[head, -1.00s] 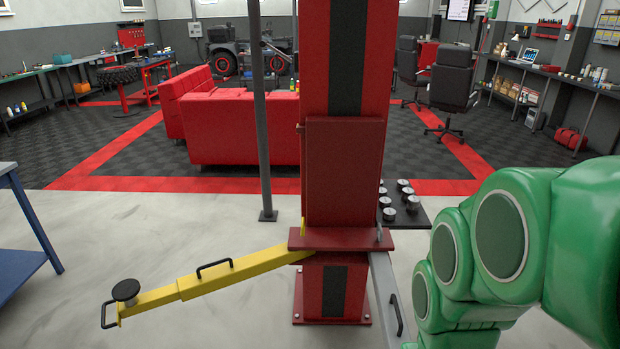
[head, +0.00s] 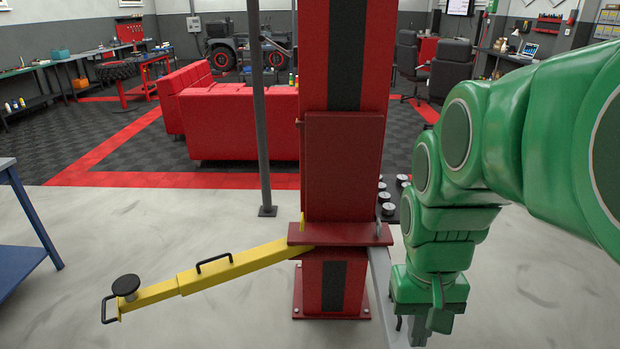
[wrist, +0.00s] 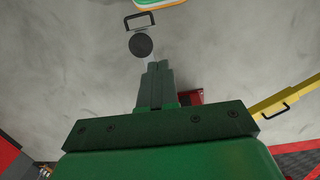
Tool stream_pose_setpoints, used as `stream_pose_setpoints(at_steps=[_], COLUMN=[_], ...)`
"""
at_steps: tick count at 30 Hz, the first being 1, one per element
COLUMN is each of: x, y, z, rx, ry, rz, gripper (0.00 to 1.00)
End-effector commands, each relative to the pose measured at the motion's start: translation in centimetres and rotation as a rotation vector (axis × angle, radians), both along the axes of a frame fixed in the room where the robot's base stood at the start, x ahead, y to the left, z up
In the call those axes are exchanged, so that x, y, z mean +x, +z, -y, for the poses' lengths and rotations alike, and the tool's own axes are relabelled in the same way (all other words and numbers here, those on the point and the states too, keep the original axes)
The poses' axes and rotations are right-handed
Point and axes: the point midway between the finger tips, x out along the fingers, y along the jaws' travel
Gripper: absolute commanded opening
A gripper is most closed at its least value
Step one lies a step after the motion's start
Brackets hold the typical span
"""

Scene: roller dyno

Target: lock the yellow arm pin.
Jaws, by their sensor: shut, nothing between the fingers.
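The yellow arm (head: 235,268) reaches left from the foot of the red column (head: 342,180) and ends in a round black pad (head: 126,286). A small yellow upright piece, seemingly its pin (head: 303,226), stands at the left of the dark red bracket (head: 340,235), close against the column. Whether it is locked I cannot tell. In the wrist view part of the yellow arm (wrist: 294,97) shows at the right. My gripper (head: 420,328) is right of the column, pointing down by the grey arm, well away from the yellow pin. Its fingers (wrist: 158,66) are shut and empty.
A grey arm (head: 380,285) runs forward from the bracket's right side, with a grey pin (head: 378,226) on top. Its black pad (wrist: 140,45) lies beyond my fingertips. A thin grey post (head: 263,120) stands left of the column. Floor in front is clear.

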Motion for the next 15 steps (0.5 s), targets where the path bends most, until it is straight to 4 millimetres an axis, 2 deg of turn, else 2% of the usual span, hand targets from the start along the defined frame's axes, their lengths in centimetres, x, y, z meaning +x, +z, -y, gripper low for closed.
stream_pose_setpoints(at_steps=[3,15], x=[2.6,11.0], y=[0.7,2.5], z=[0.0,0.1], rx=[-0.006,-0.03], ry=[-0.006,-0.026], rz=[0.011,0.054], gripper=[0.0,0.0])
